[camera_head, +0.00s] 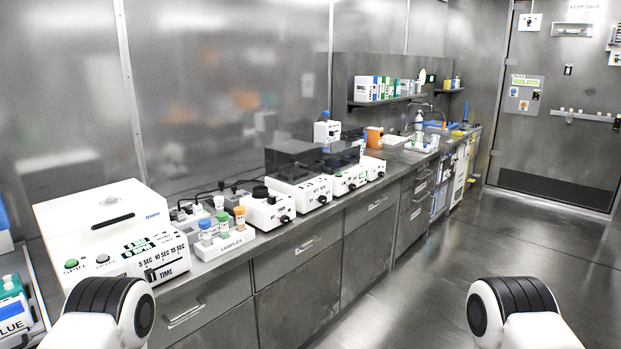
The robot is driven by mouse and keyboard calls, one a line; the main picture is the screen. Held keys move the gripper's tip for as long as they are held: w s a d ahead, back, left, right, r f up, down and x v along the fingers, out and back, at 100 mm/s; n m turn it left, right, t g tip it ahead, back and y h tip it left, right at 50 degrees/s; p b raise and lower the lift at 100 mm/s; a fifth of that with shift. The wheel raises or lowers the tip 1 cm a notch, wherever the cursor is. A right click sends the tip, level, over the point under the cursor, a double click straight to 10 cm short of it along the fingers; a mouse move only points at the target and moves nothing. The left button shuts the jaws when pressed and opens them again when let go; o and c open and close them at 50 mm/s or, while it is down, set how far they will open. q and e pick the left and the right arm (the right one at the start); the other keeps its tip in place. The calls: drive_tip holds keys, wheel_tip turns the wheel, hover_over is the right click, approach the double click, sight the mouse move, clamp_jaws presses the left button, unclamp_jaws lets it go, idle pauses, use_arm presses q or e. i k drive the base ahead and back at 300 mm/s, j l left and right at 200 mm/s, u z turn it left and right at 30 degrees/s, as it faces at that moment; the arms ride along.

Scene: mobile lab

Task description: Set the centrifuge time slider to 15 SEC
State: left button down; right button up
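The centrifuge (105,222) is a white box with a closed lid and a dark handle slot, at the left end of the counter. Its sloped front has a green START button (71,264), a grey button (102,258) and a dark display with green text (135,247). The time slider's black knob (151,275) sits at the left end of its track, on the 5 SEC side of the 5, 10 and 15 SEC labels. Only links of my two arms show at the lower left and lower right; neither gripper is in view.
A white SAMPLES rack (222,245) with several capped tubes stands right of the centrifuge. More white devices (268,208) line the steel counter behind it. A tray with a BLUE-labelled item (14,303) lies at the left edge. The floor (420,270) right of the counter is clear.

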sight(150, 274)
drive_tip(key=j+u, duration=0.2)
drive_tip(key=j, duration=0.35)
drive_tip(key=i+j+u, duration=0.2)
drive_tip(key=j, duration=0.35)
drive_tip(key=j+u, duration=0.2)
drive_tip(key=j, duration=0.35)
drive_tip(key=i, duration=0.05)
